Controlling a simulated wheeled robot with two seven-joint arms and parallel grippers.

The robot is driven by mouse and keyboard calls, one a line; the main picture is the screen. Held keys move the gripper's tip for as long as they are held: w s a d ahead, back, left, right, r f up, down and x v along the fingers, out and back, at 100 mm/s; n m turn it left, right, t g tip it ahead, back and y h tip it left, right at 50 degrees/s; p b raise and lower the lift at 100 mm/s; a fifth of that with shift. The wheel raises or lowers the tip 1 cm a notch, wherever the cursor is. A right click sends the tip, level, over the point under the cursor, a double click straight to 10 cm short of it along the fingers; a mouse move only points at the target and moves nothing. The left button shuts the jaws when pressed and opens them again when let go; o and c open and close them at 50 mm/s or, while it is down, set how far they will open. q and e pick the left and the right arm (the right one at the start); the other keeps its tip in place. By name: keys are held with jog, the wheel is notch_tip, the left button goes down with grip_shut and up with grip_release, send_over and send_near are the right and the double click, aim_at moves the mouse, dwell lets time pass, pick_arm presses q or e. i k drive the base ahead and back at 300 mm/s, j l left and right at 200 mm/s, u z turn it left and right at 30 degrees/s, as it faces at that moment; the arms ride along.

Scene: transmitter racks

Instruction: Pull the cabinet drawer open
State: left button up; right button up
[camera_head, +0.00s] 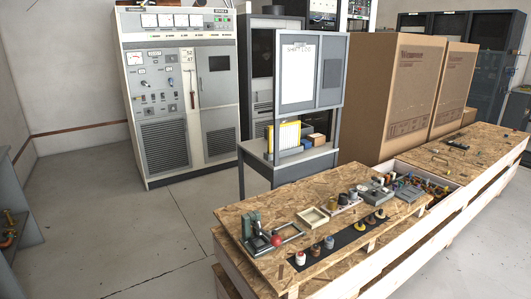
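A tall pale grey transmitter cabinet (185,95) stands against the back wall, left of centre. Its front has meters along the top, knobs and switches, and vent grilles below. A grey metal rack with a desk-like shelf (256,150) stands right of it, with a white sheet (298,74) on its upper panel. I cannot make out a clear drawer on either one, and no drawer stands open. Neither of my grippers is in view.
A long wooden crate bench (330,185) fills the lower right, with small parts and a red-knobbed device (276,241) on top. Large cardboard boxes (392,95) stand behind it. Shelving (18,215) is at the left edge. The floor (120,220) between is clear.

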aim_at(261, 95)
jog(key=i+j+u, duration=0.25)
jog(key=u, duration=0.2)
jog(key=i+j+u, duration=0.6)
jog(key=u, duration=0.3)
jog(key=i, duration=0.7)
jog(key=i+j+z, duration=0.1)
jog(key=i, duration=0.55)
jog(key=i+z, duration=0.2)
jog(key=i, duration=0.4)
jog(key=i+z, duration=0.2)
jog(key=i, duration=0.35)
jog(key=i+j+z, duration=0.2)
jog(key=i, duration=0.4)
jog(key=i+j+z, duration=0.2)
jog(key=i, duration=0.35)
